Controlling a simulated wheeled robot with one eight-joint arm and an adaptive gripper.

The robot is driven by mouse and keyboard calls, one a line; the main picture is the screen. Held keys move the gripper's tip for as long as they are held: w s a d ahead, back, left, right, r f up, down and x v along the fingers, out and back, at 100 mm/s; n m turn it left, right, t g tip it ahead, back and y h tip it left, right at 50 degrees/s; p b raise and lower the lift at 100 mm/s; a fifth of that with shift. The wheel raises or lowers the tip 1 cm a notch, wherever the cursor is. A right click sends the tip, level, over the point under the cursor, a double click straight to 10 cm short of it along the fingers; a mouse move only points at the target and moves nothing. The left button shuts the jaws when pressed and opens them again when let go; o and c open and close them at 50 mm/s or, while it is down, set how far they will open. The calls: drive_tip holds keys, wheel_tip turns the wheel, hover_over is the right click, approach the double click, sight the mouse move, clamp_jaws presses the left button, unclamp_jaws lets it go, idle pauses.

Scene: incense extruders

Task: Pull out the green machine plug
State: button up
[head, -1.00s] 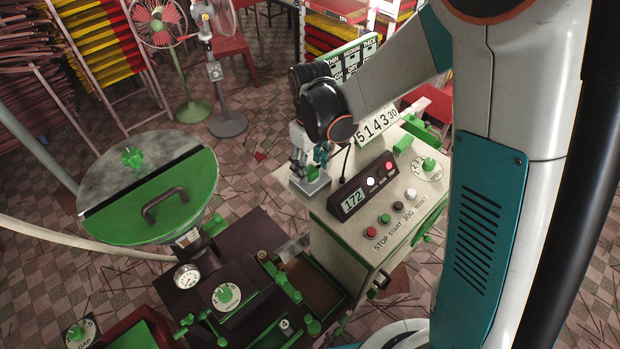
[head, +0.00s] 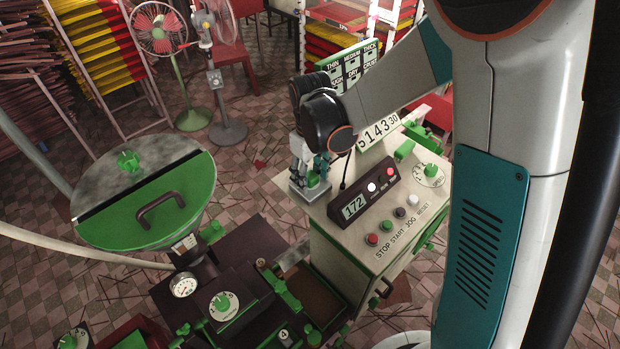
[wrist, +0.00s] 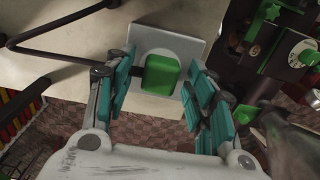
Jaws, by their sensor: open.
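The green plug (wrist: 161,75) sits on a grey plate (wrist: 188,45) at the edge of the cream control cabinet (head: 332,225). In the wrist view my open gripper (wrist: 160,88) has its teal fingers on either side of the plug, with gaps between. In the head view my gripper (head: 308,170) is above the left corner of the cabinet top, and the plug (head: 313,180) shows partly behind it. A black cable (wrist: 60,38) runs over the cabinet top near the plate.
A 172 display box (head: 362,200), coloured buttons (head: 386,226) and a number sign (head: 378,131) stand on the cabinet to the right. A large green-lidded hopper (head: 150,195) and dark machinery (head: 225,300) lie to the left and front.

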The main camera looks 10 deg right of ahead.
sight(311, 175)
idle(0.9)
clamp_jaws()
drive_tip(key=shift+r, duration=0.2)
drive_tip(key=shift+r+p, duration=1.55)
drive_tip(key=shift+r, duration=1.3)
